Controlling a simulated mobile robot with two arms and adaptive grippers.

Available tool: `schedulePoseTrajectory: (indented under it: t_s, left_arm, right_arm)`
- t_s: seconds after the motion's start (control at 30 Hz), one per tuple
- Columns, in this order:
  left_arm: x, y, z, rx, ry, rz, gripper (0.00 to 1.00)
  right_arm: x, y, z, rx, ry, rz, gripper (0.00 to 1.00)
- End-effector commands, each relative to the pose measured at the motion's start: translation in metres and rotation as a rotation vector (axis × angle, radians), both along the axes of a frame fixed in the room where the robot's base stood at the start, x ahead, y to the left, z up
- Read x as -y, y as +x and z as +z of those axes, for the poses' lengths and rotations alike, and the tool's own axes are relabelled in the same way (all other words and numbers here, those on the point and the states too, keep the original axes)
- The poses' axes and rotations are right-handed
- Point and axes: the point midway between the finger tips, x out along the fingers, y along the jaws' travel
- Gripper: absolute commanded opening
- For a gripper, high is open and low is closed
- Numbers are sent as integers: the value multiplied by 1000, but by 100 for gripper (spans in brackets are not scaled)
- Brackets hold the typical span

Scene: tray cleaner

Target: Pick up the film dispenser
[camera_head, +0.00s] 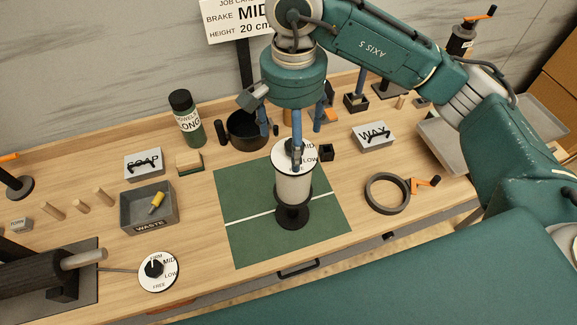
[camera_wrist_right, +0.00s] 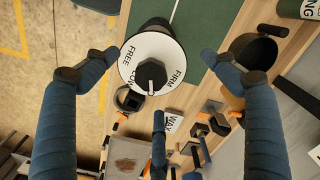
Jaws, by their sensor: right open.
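The film dispenser (camera_head: 293,188), a pale roll on a black stand with a round lettered dial on top, stands upright on the green mat (camera_head: 235,240). My right gripper (camera_head: 296,148) is above it, blue fingers pointing down and spread open. In the head view one finger overlaps the dial. In the right wrist view the dispenser's dial (camera_wrist_right: 150,58) and black knob lie between the spread fingers of my right gripper (camera_wrist_right: 157,65). I cannot tell whether a finger touches it. My left gripper is not in view.
A black pot (camera_head: 246,130) and towels canister (camera_head: 187,118) stand behind the mat. A waste tray (camera_head: 148,208), soap box (camera_head: 143,165) and separate dial (camera_head: 158,271) are left. A wax box (camera_head: 373,136) and ring (camera_head: 387,194) are right. The mat's front is clear.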

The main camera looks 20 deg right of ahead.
Motion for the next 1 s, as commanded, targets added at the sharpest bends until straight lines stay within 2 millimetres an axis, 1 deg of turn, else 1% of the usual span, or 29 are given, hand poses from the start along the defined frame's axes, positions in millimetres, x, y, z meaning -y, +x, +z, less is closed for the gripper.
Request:
schedulePoseTrajectory:
  t_s: [0.03,0.13,0.2,0.23,0.3,0.4,0.5,0.57,0.67,0.77,0.8,0.9,1.0]
  left_arm:
    - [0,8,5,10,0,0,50]
    - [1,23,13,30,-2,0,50]
    - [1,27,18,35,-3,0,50]
    - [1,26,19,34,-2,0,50]
    - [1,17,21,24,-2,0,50]
    - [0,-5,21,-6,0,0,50]
    - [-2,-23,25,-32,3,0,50]
    - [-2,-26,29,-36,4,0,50]
    - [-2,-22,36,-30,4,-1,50]
    - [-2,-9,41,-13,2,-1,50]
    - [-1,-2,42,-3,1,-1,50]
    - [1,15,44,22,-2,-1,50]
    - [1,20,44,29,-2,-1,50]
  right_arm:
    - [1,-1,-5,-5,-3,0,85]
    - [1,-2,-20,-8,-3,0,85]
    - [1,-2,-31,-8,-3,-1,85]
    - [1,-2,-35,-8,-3,-1,85]
    - [1,-2,-44,-7,-2,-1,85]
    - [1,-2,-52,-5,-3,-1,85]
    - [1,-3,-60,-8,-3,-2,85]
    - [1,-4,-69,-10,-4,-3,85]
    - [1,-4,-86,-10,-4,-3,85]
    - [1,-4,-98,-8,-2,-3,85]
    - [1,-3,-102,-7,-2,-2,85]
    - [1,-3,-106,-5,-2,-1,85]
    - [0,-3,-107,-4,-2,0,85]
